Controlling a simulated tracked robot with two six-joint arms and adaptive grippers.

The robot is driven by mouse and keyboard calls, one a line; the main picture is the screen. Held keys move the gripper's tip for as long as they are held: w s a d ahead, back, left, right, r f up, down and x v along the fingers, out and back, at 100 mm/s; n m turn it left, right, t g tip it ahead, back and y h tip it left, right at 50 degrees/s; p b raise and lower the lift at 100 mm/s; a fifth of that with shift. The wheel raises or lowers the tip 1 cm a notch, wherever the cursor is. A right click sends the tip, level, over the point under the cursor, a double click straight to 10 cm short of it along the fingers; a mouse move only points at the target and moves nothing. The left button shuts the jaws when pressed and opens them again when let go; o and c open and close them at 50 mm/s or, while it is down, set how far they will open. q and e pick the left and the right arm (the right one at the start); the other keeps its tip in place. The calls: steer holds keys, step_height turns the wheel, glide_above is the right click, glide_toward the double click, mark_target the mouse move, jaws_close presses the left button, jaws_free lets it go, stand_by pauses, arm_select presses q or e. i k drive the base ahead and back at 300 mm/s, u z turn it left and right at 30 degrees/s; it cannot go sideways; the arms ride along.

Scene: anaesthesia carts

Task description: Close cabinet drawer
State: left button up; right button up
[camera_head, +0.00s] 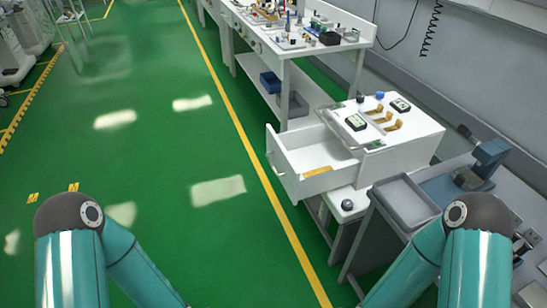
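A white cabinet (408,152) stands right of the middle, on a low white support. Its drawer (302,183) is pulled out toward the left and stands open. An orange-yellow item (318,171) lies in or at the near edge of the drawer. A grey handle shows on the drawer's left front face. My two teal arms enter from the bottom left and bottom right. Both grippers are below the frame, so neither their opening nor their contact shows. Neither visible arm link touches the drawer.
Small devices and brass-coloured parts (384,121) lie on the cabinet top. A grey tray (406,201) and a blue-grey machine (488,160) stand at the right. A white workbench (290,45) with many items is behind. Green floor (150,150) is clear to the left.

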mark_target(309, 162)
steer(key=u, duration=0.05)
steer(key=i, duration=0.35)
steer(key=z, duration=0.65)
steer(key=k, duration=1.25)
steer(key=z, duration=0.1)
steer(key=i, duration=0.75)
steer(key=u, duration=0.55)
steer(key=i, duration=1.35)
steer(key=z, duration=0.8)
